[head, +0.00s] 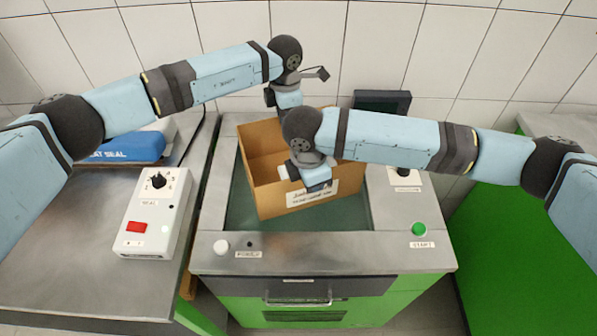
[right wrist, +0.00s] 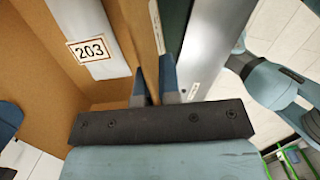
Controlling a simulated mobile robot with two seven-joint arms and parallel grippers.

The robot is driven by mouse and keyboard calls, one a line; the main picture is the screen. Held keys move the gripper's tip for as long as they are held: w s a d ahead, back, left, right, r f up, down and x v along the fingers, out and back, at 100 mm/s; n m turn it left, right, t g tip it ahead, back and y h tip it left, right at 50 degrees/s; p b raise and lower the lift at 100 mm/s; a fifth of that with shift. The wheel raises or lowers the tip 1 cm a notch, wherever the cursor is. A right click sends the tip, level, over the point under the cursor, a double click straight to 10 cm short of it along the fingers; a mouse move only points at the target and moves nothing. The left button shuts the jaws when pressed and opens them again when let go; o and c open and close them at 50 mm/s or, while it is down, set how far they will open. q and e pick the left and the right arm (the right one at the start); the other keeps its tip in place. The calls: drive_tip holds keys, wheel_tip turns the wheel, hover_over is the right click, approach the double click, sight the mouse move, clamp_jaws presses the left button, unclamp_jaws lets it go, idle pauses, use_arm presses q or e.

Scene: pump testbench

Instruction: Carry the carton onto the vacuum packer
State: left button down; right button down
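The open-topped brown carton (head: 265,185) is over the recessed dark green bed of the vacuum packer (head: 385,252), slightly turned. I cannot tell whether its bottom touches the bed. A label is on its near side. My right gripper (head: 318,186) is at the carton's near wall. In the right wrist view the right gripper (right wrist: 157,80) has one finger inside and one outside the carton wall (right wrist: 125,20), closed on it with little gap. My left gripper (head: 288,102) is at the carton's far wall. Its fingers are hidden behind my arm and the carton.
A control box (head: 150,215) with a dial and red switch sits on the left metal table, before a blue heat sealer (head: 125,147). A dark screen (head: 383,101) stands behind.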

sight(315, 204)
use_arm(q)
drive_tip(key=shift+f, duration=0.15)
use_arm(e)
drive_tip(key=shift+f, duration=0.2)
